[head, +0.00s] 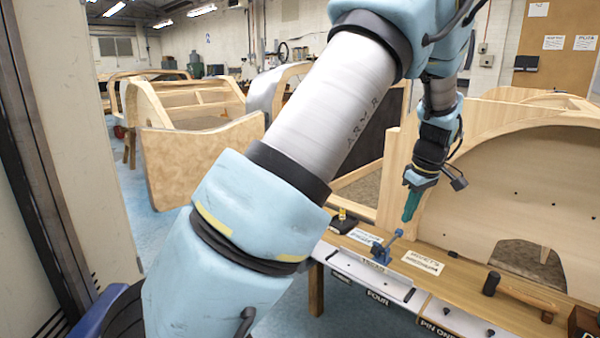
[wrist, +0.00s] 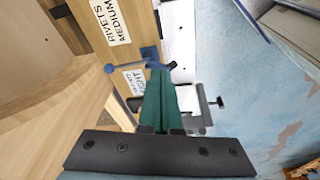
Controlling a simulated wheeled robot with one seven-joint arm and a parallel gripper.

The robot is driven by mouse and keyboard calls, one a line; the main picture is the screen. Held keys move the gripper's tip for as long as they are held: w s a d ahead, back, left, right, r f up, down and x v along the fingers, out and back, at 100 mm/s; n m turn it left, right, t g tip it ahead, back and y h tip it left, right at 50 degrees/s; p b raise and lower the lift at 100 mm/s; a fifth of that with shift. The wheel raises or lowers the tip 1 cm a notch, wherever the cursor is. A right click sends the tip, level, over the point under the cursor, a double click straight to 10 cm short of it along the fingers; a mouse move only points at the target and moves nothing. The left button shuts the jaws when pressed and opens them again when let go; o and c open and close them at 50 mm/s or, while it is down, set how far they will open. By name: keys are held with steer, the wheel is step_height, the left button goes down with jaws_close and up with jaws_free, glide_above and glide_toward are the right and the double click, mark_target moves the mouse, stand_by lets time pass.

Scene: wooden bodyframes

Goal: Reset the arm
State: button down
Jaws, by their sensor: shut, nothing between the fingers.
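My arm, light blue and grey, crosses the middle of the head view and bends down at the right to my gripper (head: 411,207). The green fingers are shut with nothing between them. They point down above the wooden workbench (head: 452,268), near a small blue tool (head: 386,246) that stands on it. In the wrist view my gripper (wrist: 161,75) shows as two green fingers side by side. The blue tool (wrist: 150,57) appears just beyond the fingertips; whether they touch it I cannot tell.
A hammer (head: 520,297) and paper labels (head: 422,262) lie on the bench. A large wooden bodyframe (head: 500,190) rises behind it at the right. More wooden frames (head: 190,150) stand at the back left. Blue floor (head: 165,225) is open left of the arm.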

steer(key=s+a+m+g+h, duration=0.1)
steer(key=s+a+m, duration=0.15)
steer(key=a, duration=1.05)
steer(key=s+a+m, duration=0.2)
steer(key=s+a, duration=0.1)
steer(key=a, duration=0.9)
steer(key=s+a+m, duration=0.3)
steer(key=s+a, duration=0.5)
steer(key=shift+s+a, duration=0.25)
